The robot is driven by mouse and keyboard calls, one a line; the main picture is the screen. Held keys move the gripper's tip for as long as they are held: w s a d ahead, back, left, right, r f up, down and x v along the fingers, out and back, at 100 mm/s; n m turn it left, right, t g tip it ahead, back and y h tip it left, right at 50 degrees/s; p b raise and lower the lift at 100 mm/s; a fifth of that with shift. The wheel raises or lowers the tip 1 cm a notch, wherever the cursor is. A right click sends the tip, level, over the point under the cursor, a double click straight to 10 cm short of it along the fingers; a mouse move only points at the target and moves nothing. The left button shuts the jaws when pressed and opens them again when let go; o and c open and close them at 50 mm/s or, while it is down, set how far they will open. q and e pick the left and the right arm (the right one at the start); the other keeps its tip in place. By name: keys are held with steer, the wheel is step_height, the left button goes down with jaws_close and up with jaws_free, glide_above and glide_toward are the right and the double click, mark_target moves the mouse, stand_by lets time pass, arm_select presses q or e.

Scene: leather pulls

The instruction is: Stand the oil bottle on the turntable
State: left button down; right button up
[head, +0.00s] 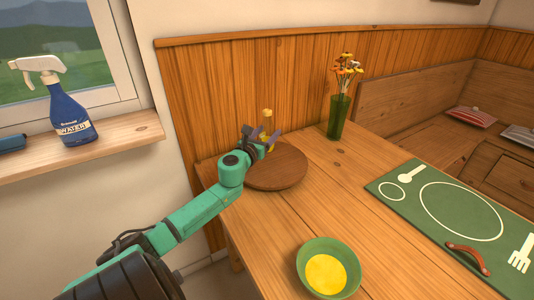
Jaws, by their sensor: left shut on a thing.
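The turntable (279,174) is a round dark-wood disc on the table near the wood-panelled wall. My left gripper (263,139) is shut on the bottle, over the back left part of the turntable. The gripper hides part of the bottle's lower end, so I cannot tell whether its base touches the disc. My right gripper is not in view.
The wooden table (340,185) has free room right of the turntable. A green vase with flowers (339,115) stands behind, a green bowl with yellow contents (328,268) in front. A green placemat (455,215) with a leather pull (468,258) lies right. A spray bottle (66,115) stands on the sill.

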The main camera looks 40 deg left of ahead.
arm_select(q)
step_height(320, 180, down, 4)
steer(key=shift+s+f+b, duration=0.1)
steer(key=shift+f+b, duration=0.1)
steer(key=shift+b, duration=0.8)
steer(key=shift+f, duration=0.15)
steer(key=shift+c, duration=0.3)
jaws_free()
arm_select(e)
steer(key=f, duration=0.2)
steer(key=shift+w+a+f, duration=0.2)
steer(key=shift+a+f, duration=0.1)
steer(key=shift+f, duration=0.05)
